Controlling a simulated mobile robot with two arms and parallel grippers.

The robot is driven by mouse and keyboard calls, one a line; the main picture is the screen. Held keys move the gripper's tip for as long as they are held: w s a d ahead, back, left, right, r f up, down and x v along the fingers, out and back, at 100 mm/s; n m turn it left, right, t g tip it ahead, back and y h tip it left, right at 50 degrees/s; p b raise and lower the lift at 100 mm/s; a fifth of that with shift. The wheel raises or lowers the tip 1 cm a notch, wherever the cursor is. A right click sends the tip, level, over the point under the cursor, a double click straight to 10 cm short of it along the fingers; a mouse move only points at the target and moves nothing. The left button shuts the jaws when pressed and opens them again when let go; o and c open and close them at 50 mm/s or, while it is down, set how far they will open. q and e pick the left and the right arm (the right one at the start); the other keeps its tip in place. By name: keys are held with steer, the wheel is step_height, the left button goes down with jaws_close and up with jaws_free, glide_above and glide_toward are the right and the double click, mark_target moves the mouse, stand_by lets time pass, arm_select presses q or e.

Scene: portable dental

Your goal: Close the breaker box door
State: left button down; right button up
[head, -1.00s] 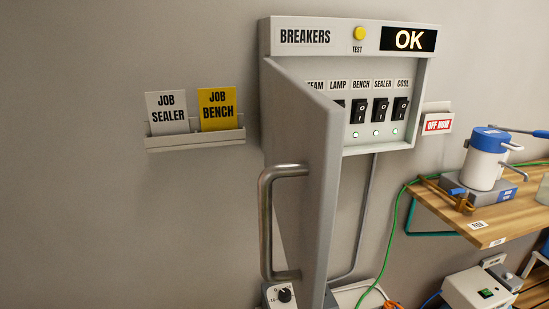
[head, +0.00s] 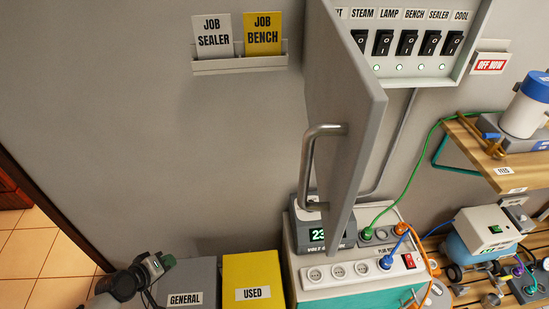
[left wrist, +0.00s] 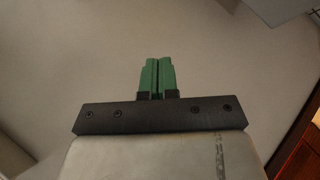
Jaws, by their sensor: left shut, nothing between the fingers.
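The breaker box (head: 470,55) is on the wall at the upper right of the head view, with a row of black switches and lit green lamps. Its grey door (head: 345,110) stands open, swung out toward me, with a metal bar handle (head: 309,165) on its left face. My left gripper (head: 163,262) is low at the left of the head view, well apart from the door and handle. In the left wrist view its green fingers (left wrist: 158,75) are together and empty, facing bare wall. My right gripper is out of view.
Below the door are a volt meter (head: 325,236) and a socket box (head: 350,272) with plugged cables. A grey GENERAL bin (head: 190,272) and a yellow USED bin (head: 252,270) stand beside them. A card holder (head: 240,64) is on the wall left of the door. A wooden shelf (head: 480,155) is at right.

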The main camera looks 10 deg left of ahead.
arm_select(q)
steer(key=w+d+r+t+h+p, duration=0.1)
steer(key=d+r+h, duration=0.1)
steer(key=r, duration=0.8)
steer(key=w+d+r+t+h+p, duration=0.1)
steer(key=w+d+r+h+p, duration=0.15)
steer(key=r, duration=0.65)
steer(key=s+d+r+m+g+h+p, duration=0.1)
steer(key=s+d+r+g+h, duration=0.2)
steer(key=r, duration=0.6)
steer(key=s+d+r+m+g+h+p, duration=0.1)
steer(key=s+d+r+m+h, duration=0.15)
steer(key=s+d+r, duration=0.5)
steer(key=s+d+r+m+g+h+p, duration=0.1)
steer(key=d+r+g+h, duration=0.15)
steer(key=r, duration=0.75)
steer(key=w+d+h+p, duration=0.1)
steer(key=d+p, duration=0.8)
steer(key=d, duration=0.4)
steer(key=shift+w+t, duration=0.15)
steer(key=shift+t, duration=0.2)
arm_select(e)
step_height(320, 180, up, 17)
arm_select(q)
steer(key=shift+f, duration=0.1)
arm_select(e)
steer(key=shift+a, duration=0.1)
